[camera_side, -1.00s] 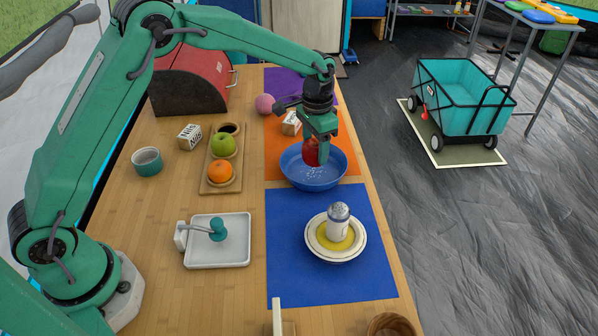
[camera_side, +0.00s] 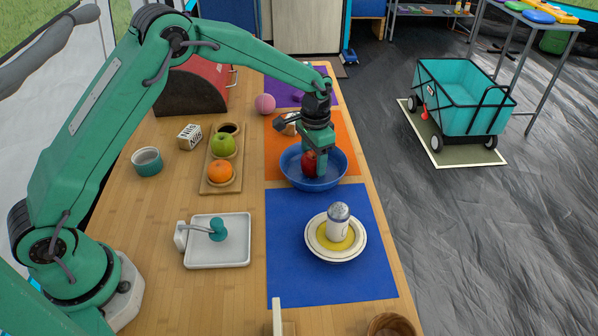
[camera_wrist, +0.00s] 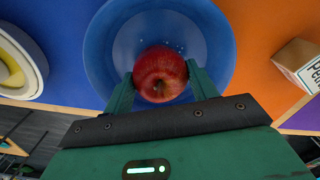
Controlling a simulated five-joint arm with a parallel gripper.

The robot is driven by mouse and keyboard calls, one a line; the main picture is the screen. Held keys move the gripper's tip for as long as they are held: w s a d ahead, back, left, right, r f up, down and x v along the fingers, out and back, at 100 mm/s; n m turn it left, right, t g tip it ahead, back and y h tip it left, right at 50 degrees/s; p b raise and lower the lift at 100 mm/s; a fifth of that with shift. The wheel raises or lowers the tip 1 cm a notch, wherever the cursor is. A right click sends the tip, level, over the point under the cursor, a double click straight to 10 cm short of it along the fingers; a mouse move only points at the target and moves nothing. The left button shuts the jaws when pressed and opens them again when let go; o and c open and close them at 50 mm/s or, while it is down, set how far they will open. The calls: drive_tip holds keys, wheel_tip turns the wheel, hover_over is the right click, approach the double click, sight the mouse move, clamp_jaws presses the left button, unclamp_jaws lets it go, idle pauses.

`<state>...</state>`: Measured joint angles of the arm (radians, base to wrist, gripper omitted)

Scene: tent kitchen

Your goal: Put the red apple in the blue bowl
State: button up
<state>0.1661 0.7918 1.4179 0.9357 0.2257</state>
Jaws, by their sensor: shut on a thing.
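The blue bowl (camera_side: 297,177) stands on the orange mat, and its rim also shows in the wrist view (camera_wrist: 98,50). The red apple (camera_side: 309,163) is inside the bowl's rim, low down, between the fingers of my gripper (camera_side: 316,165). In the wrist view the apple (camera_wrist: 160,72) sits between both fingertips, with the bowl around it. My gripper (camera_wrist: 160,78) is shut on the apple. Whether the apple touches the bowl's floor I cannot tell.
A white plate (camera_side: 318,248) with a shaker (camera_side: 338,219) stands on the blue mat (camera_side: 290,285). A wooden tray (camera_side: 212,188) holds a green apple (camera_side: 223,145) and an orange (camera_side: 220,172). A small box (camera_side: 290,124) and a pink ball (camera_side: 265,104) lie behind the bowl.

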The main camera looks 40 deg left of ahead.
sight(314, 155)
drive_tip(key=shift+f, duration=0.15)
drive_tip(key=o, duration=1)
drive_tip(key=shift+r, duration=6.15)
drive_tip(key=shift+r, duration=0.1)
